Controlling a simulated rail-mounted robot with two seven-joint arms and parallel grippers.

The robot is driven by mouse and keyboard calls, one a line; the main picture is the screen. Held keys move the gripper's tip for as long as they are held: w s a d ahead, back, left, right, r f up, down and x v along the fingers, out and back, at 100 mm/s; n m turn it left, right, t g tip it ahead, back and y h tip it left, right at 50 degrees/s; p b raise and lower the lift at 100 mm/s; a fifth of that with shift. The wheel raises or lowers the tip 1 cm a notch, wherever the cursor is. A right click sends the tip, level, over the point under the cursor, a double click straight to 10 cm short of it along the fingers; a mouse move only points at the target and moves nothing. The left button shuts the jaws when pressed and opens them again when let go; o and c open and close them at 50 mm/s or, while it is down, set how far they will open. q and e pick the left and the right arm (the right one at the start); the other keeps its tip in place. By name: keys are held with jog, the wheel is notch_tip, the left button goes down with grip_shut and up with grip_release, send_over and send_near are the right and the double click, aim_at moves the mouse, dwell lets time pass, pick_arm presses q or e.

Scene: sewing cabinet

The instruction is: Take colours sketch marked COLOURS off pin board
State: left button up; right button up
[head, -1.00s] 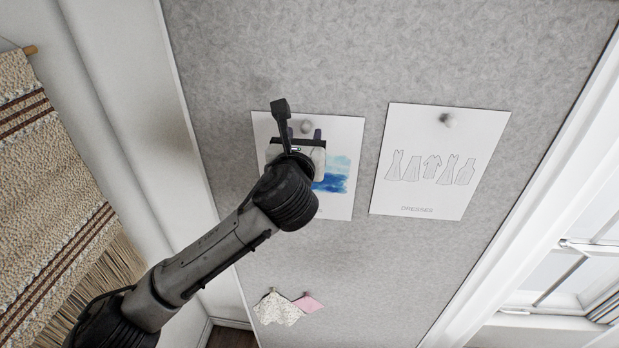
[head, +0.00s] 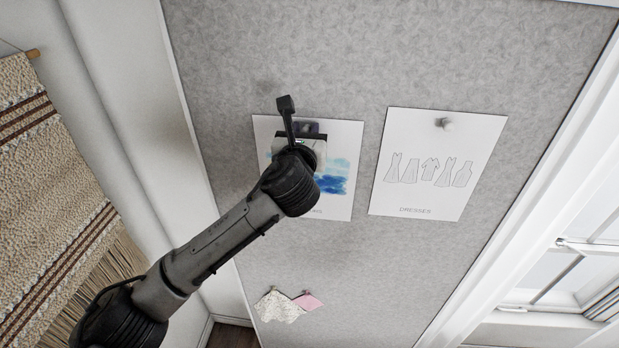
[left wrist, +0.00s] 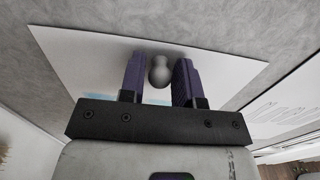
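The colours sketch (head: 338,150), a white sheet with blue watercolour patches, hangs on the grey pin board (head: 350,60). Its lower label is partly covered by my left arm, so only its end shows. My left gripper (head: 307,128) is at the sheet's top middle. In the left wrist view the two purple fingers of my left gripper (left wrist: 160,68) stand apart on either side of a round grey pin (left wrist: 159,72), with narrow gaps beside it. The sheet (left wrist: 90,58) lies behind them. The pin is hidden in the head view. My right gripper is not in view.
A second sheet marked DRESSES (head: 425,190) is pinned close to the right. Fabric swatches (head: 280,306) hang lower on the board. A woven wall hanging (head: 50,170) is at the left and a window (head: 560,270) at the right.

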pick_arm(q)
jog(key=c, duration=0.5)
jog(key=shift+s, duration=0.15)
jog(key=shift+s+a+p, duration=0.1)
jog(key=shift+s+p, duration=0.25)
jog(key=shift+s, duration=0.25)
jog(key=shift+s+a+p, duration=0.15)
jog(key=shift+s+p, duration=0.3)
jog(key=shift+s, duration=0.3)
